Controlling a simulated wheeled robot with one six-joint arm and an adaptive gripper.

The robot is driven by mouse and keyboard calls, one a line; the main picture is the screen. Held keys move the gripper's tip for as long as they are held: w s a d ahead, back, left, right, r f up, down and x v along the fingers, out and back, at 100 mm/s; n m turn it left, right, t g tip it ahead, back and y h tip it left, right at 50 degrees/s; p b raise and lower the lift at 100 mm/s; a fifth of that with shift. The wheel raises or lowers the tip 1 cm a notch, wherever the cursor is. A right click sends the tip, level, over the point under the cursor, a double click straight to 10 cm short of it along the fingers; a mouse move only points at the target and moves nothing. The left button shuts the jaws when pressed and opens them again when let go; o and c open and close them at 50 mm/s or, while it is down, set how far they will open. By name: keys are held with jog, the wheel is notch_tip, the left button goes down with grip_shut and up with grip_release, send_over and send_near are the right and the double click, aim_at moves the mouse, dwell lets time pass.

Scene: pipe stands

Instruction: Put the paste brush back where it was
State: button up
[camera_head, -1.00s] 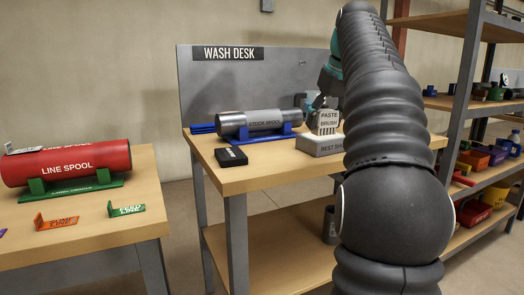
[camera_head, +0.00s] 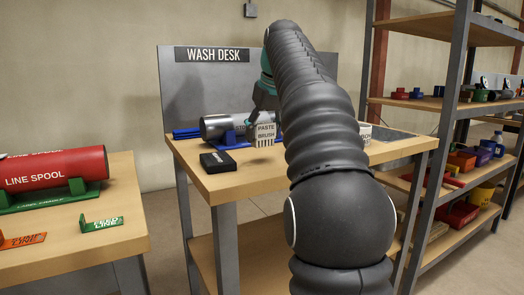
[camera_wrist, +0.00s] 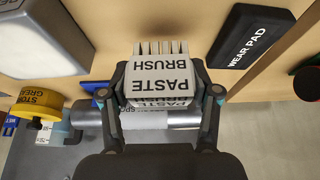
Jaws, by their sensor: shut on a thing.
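The paste brush (camera_head: 265,134) is a pale grey block with a "PASTE BRUSH" label and bristles pointing down. It shows in the wrist view (camera_wrist: 162,78) between both fingers. My gripper (camera_wrist: 163,92) is shut on it and holds it at the wash desk, in front of the stock spool. In the head view my arm hides part of the desk behind and right of the brush. A pale grey block (camera_wrist: 40,38) lies at the upper left in the wrist view.
The grey stock spool (camera_head: 218,125) rests on a blue cradle (camera_head: 230,140). A black wear pad (camera_head: 218,161) lies near the desk's front edge. The red line spool (camera_head: 60,173) is on the left table. Shelves (camera_head: 450,104) stand at right. A yellow-capped pot (camera_wrist: 38,104) shows in the wrist view.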

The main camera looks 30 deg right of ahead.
aim_at(265, 138)
jog(key=shift+f+b, duration=0.95)
jog(key=shift+f, duration=1.1)
jog(key=shift+f, duration=0.15)
jog(key=o, duration=1.4)
jog(key=p+v, duration=0.4)
jog(key=v, duration=0.8)
jog(key=shift+w+a, duration=0.1)
